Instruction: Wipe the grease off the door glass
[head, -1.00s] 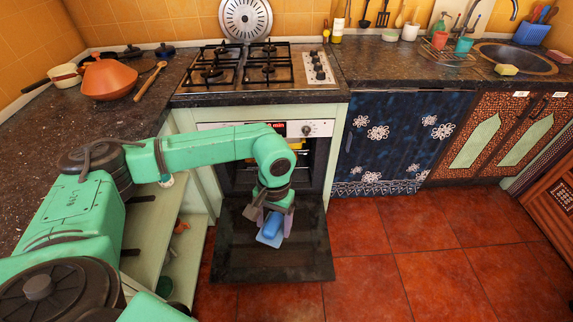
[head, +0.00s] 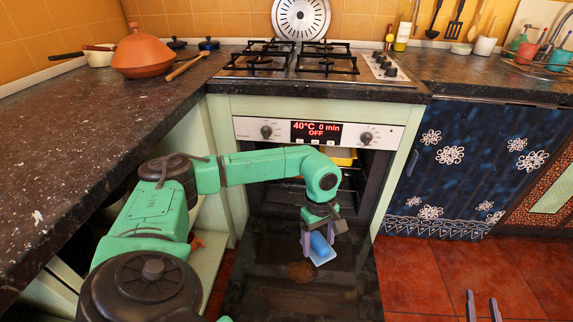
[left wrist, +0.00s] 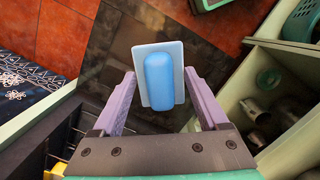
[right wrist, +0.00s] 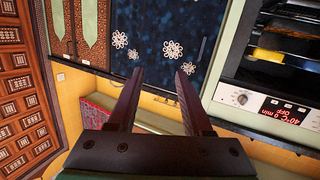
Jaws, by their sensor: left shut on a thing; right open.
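The oven door (head: 262,298) is folded down flat, its dark glass facing up. A brown, greasy-looking smudge (head: 300,271) lies on the glass. My left gripper (head: 321,244) is shut on a blue wiper (head: 320,248) with a light blue flat pad, just past the smudge. The wiper also shows between the fingers in the left wrist view (left wrist: 160,78). I cannot tell whether the pad touches the glass. My right gripper (head: 483,304) is open and empty low at the right; in the right wrist view its fingers (right wrist: 158,70) are spread apart.
The oven (head: 250,127) shows "40°C 0 min OFF", with a yellow thing inside. A stone counter (head: 60,170) runs along the left, above open green shelves (head: 210,262). A blue flowered curtain (head: 470,160) hangs at the right. The red tile floor (head: 425,275) right of the door is clear.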

